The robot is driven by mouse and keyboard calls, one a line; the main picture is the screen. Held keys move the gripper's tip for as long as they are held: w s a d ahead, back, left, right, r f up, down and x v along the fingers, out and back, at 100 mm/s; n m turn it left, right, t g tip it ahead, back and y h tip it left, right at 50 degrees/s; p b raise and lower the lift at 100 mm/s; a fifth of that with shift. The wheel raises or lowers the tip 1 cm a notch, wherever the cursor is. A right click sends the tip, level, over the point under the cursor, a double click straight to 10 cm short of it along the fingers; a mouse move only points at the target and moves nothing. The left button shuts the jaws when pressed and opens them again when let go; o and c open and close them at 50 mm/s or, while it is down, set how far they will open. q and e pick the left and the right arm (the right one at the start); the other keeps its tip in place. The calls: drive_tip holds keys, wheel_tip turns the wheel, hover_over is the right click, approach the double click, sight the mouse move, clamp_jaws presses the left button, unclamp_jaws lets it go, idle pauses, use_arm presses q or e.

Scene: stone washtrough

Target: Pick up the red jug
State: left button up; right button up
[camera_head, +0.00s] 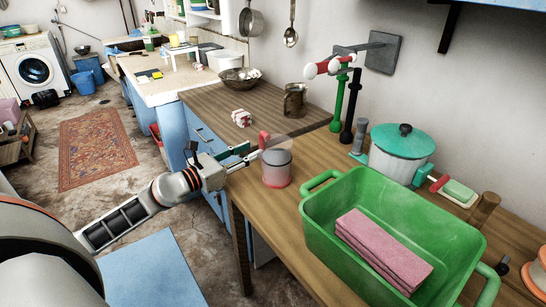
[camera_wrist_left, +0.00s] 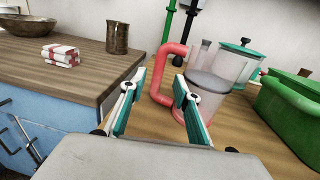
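The red jug (camera_head: 277,167) stands upright on the wooden counter, with a greyish see-through body and a red base and handle. In the left wrist view the jug (camera_wrist_left: 208,92) is right of centre, its red handle (camera_wrist_left: 162,76) facing me. My left gripper (camera_head: 251,154) is beside the jug on its handle side. In the left wrist view its two fingers are apart, with the handle showing between and beyond their tips; I cannot tell whether they touch it. My right gripper is in neither view.
A green basin (camera_head: 330,215) holding a pink folded cloth (camera_head: 383,250) stands close right of the jug. Behind are green and black taps (camera_head: 340,105) and a teal-lidded pot (camera_head: 398,160). A metal mug (camera_head: 294,101) and a red-white bundle (camera_head: 241,118) stand farther left.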

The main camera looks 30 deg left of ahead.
sight(260, 146)
use_arm(q)
drive_tip(key=shift+x, duration=2.85)
drive_tip(key=shift+a+f, duration=0.1)
drive_tip(key=shift+a, duration=0.05)
clamp_jaws()
